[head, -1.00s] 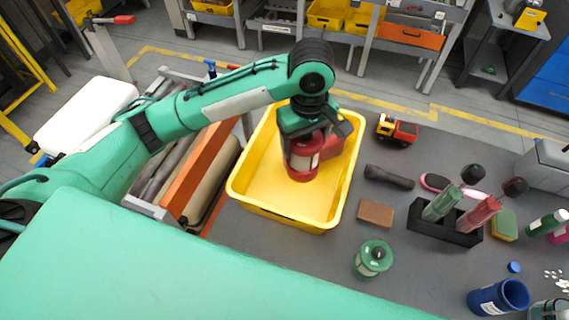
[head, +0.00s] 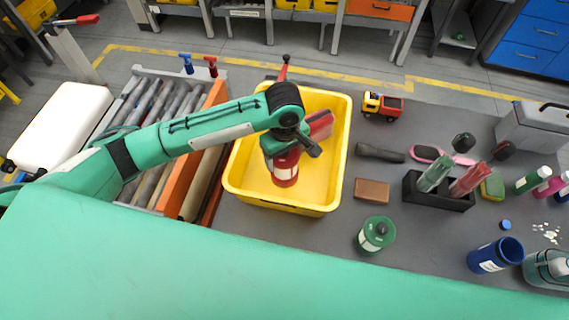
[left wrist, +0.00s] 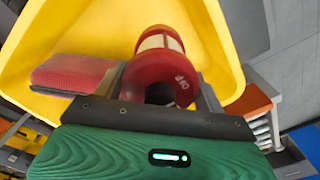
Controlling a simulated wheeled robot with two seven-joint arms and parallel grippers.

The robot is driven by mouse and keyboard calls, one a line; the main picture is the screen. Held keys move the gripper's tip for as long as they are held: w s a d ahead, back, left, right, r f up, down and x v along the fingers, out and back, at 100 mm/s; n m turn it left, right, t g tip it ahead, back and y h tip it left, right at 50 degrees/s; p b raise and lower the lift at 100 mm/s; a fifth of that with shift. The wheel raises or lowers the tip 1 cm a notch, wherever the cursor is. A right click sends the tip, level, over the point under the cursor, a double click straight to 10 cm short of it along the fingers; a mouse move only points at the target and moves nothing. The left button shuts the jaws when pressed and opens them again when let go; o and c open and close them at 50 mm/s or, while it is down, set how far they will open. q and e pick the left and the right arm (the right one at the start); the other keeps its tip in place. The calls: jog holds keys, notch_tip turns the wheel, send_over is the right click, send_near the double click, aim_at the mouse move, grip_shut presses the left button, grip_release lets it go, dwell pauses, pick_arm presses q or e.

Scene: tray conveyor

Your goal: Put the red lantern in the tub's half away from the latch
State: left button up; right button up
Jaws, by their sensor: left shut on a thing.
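The red lantern (head: 285,172) is red at top and bottom with a pale band. My left gripper (head: 283,152) is shut on it and holds it inside the yellow tub (head: 318,190), near the middle and toward the near rim. In the left wrist view, the lantern's red ring handle (left wrist: 172,85) sits between the jaws. I cannot tell if its base touches the tub floor. A red upright handle with a dark tip (head: 285,66) shows at the tub's far rim; I cannot tell if it is the latch. My right gripper is out of view.
A red flat thing (head: 321,124) lies in the tub's far right part. A roller conveyor (head: 150,105) lies to the left. A green lantern (head: 376,234), brown block (head: 372,190), dark flashlight (head: 380,153) and toy truck (head: 382,106) lie to the right.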

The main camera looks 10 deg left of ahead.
pick_arm(q)
notch_tip(320, 180, down, 3)
jog(key=shift+r, duration=0.2)
notch_tip(320, 180, down, 4)
jog(key=shift+r+p, duration=0.1)
jog(key=shift+p, duration=0.5)
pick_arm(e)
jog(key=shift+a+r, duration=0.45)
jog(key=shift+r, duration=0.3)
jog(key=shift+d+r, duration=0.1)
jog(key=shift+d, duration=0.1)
pick_arm(q)
jog(key=o, duration=1.5)
jog(key=shift+o, duration=0.2)
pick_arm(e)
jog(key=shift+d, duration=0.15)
